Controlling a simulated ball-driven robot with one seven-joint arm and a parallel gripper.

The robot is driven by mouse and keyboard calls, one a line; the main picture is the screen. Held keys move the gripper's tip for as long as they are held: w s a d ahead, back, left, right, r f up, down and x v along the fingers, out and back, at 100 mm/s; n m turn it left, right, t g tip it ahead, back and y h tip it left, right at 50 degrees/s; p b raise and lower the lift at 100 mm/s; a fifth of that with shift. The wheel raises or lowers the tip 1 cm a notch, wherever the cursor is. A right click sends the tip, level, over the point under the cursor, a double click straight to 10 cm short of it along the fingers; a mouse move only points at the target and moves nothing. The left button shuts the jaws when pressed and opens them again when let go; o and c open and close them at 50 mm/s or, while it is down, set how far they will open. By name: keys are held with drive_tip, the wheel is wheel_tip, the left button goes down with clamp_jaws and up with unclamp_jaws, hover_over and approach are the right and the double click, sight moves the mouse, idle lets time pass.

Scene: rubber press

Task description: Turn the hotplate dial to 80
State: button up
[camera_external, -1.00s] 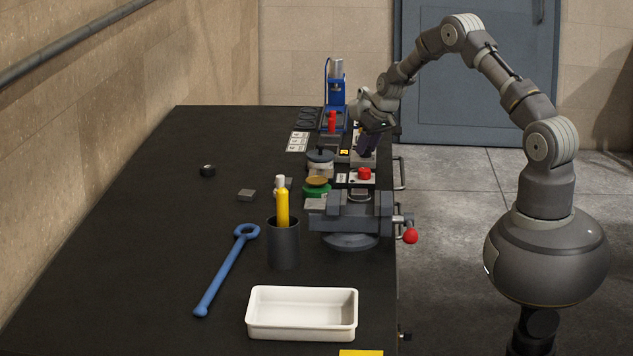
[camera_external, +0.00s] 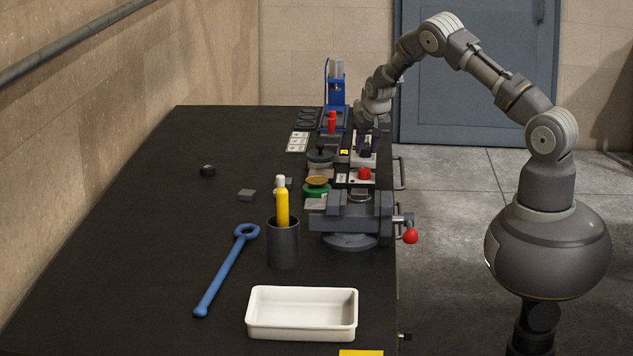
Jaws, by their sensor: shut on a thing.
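The hotplate (camera_external: 343,165) stands near the right edge of the bench, in front of the blue press. Its dial is too small and too hidden by my gripper to read. My gripper (camera_external: 365,153) points down at the hotplate's right side, with its dark fingers low over the front part there. It is shut on what appears to be the dial; the fingertips and their contact are hard to make out at this size.
A blue press (camera_external: 336,95) stands behind. A red button (camera_external: 364,173) and a grey vise (camera_external: 350,215) with a red-ended handle are in front of my gripper. The bench's left side is mostly clear.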

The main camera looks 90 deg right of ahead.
drive_tip(key=o, duration=1)
drive_tip(key=p+v, duration=0.1)
drive_tip(key=v, duration=0.6)
drive_tip(key=shift+a+r+p, duration=0.15)
drive_tip(key=shift+r+p, duration=0.15)
drive_tip(key=shift+r, duration=0.05)
